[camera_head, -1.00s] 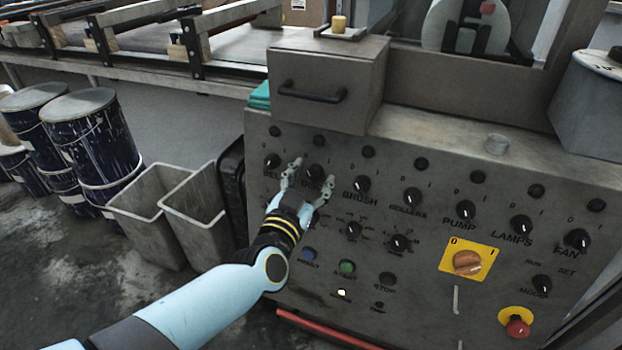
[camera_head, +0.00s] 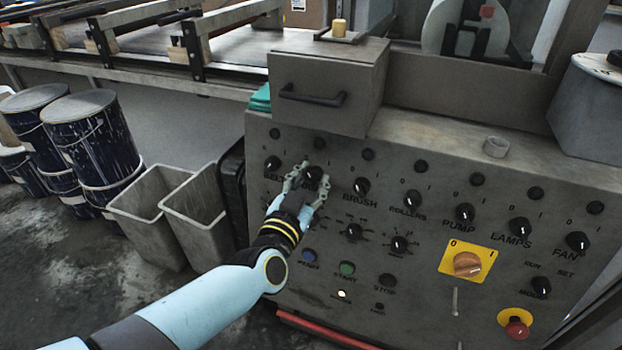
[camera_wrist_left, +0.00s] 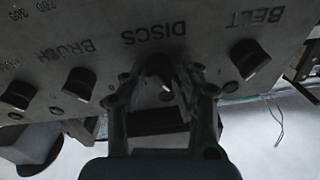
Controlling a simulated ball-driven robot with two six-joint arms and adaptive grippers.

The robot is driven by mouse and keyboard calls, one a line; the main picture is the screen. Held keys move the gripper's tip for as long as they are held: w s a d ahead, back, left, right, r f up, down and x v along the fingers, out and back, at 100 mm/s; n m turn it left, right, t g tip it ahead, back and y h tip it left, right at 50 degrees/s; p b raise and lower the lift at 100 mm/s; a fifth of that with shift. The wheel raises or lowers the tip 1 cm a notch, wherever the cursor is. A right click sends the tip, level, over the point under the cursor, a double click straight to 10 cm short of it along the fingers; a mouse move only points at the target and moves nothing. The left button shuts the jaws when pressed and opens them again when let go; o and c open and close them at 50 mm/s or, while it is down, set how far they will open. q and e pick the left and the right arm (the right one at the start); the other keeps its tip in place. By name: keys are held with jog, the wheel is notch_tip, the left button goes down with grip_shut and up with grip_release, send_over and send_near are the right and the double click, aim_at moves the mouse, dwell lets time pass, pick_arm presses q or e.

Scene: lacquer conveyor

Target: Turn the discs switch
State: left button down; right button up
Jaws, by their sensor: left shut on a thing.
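The discs switch (camera_head: 316,172) is a black rotary knob on the grey control panel (camera_head: 430,275), between the belt knob (camera_head: 273,163) and the brush knob (camera_head: 361,186). My left gripper (camera_head: 311,180) is shut on it, with one finger on either side. The left wrist view shows the discs knob (camera_wrist_left: 160,68) between the fingers (camera_wrist_left: 158,88), under the upside-down DISCS label. The fingers partly hide the knob, so its exact angle is hard to read. My right gripper is not in view.
The rollers knob (camera_head: 415,199) and several other knobs continue the row to the right. Smaller dials sit below, with a yellow-plated main switch (camera_head: 467,263) and a red stop button (camera_head: 517,328). A box with a handle (camera_head: 322,85) juts out above the discs switch.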

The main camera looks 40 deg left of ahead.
pick_arm(q)
jog(key=shift+r+m+h+p, duration=0.25)
jog(key=shift+m+p, duration=0.55)
jog(key=shift+m, duration=0.4)
jog(key=m+h+p, duration=0.1)
jog(key=m+p, duration=0.1)
jog(key=m, duration=0.2)
jog(key=shift+a+p, duration=0.1)
jog(key=shift+p, duration=0.2)
jog(key=m+h+p, duration=0.1)
jog(key=m, duration=0.2)
jog(key=shift+f+m+p, duration=0.1)
jog(key=shift+m+p, duration=0.3)
jog(key=shift+f+m+p, duration=0.1)
jog(key=shift+m+p, duration=0.45)
jog(key=shift+m, duration=0.75)
jog(key=shift+s+m+h, duration=0.1)
jog(key=shift+m+h, duration=0.2)
jog(key=shift+h, duration=0.05)
jog(key=c, duration=1)
grip_release()
